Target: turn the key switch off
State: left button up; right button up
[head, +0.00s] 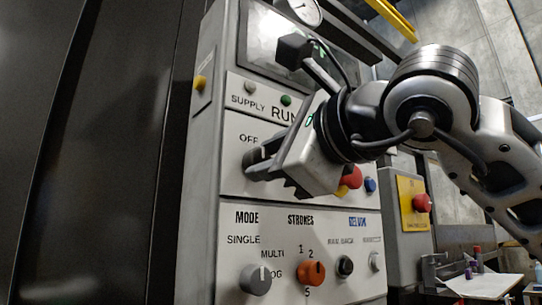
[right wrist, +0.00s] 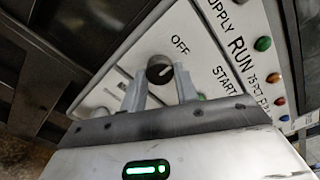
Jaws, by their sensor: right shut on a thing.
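The key switch (right wrist: 160,69) is a dark round knob on the pale control panel, below the printed word OFF in the right wrist view. A pale mark on its face points to the upper right; I cannot tell exactly which label it lines up with. My right gripper (right wrist: 160,88) has one finger on each side of the knob and is shut on it. My left gripper is in neither view.
Below are a grey MODE knob (head: 256,279), an orange STROKES knob (head: 312,273) and a black knob (head: 345,266). A red button (head: 352,177) and a blue button (head: 370,185) sit close to my gripper. A red emergency button (head: 422,203) stands further right.

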jog(key=o, duration=1)
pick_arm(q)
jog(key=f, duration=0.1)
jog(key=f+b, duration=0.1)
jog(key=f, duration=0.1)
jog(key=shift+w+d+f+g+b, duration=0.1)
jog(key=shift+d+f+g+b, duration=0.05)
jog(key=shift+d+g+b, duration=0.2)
pick_arm(e)
jog(key=v, duration=1.6)
jog(key=shift+r, duration=0.1)
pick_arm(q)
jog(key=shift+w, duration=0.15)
